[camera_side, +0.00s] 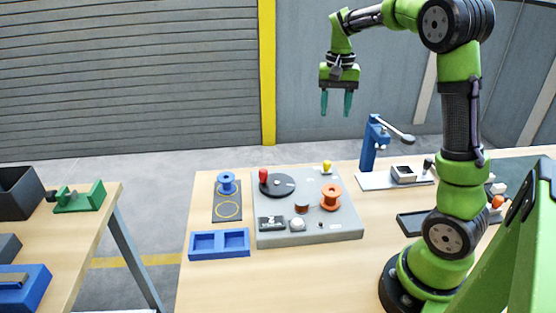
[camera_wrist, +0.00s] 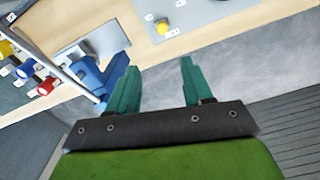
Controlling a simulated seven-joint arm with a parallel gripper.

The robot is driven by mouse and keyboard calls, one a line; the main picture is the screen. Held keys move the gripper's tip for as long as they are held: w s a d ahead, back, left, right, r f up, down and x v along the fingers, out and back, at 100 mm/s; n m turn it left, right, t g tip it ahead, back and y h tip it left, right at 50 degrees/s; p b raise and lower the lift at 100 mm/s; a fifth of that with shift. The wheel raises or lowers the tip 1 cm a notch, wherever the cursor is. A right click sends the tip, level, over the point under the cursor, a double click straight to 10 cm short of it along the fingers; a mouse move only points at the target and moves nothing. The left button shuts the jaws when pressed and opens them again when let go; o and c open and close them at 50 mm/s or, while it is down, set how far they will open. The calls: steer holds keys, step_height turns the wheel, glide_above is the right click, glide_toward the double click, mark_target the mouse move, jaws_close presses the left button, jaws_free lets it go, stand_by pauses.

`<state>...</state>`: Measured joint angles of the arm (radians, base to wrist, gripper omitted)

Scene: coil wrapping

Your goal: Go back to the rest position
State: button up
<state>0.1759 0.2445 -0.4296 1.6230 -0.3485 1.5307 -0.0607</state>
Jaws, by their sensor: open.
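My gripper (camera_side: 337,103) is raised high above the far side of the table, with its two teal fingers pointing down. The fingers are apart with nothing between them. In the wrist view my gripper (camera_wrist: 155,85) also shows empty, with grey floor beyond the fingertips. The grey winding station (camera_side: 343,230) stands on the table below and holds a black disc (camera_side: 285,184) with a red knob, an orange spool (camera_side: 330,197) and a yellow knob (camera_side: 327,167). A blue spool (camera_side: 227,183) stands on a dark mat to its left.
A blue two-part tray (camera_side: 219,257) lies at the table's front left. A blue lever press (camera_side: 369,145) stands at the back, next to my arm. A second table (camera_side: 75,225) with bins and a green fixture is at the left. The air around my gripper is clear.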

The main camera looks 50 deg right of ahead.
steer(key=s+a+r+n+t+y, duration=0.1)
steer(key=s+a+n+t, duration=0.2)
steer(key=a, duration=0.9)
steer(key=s+a+r+n+t+y, duration=0.1)
steer(key=s+a+n+t, duration=0.3)
steer(key=s+a, duration=0.4)
steer(key=a, duration=0.4)
steer(key=shift+n, duration=0.3)
steer(key=shift+r, duration=0.1)
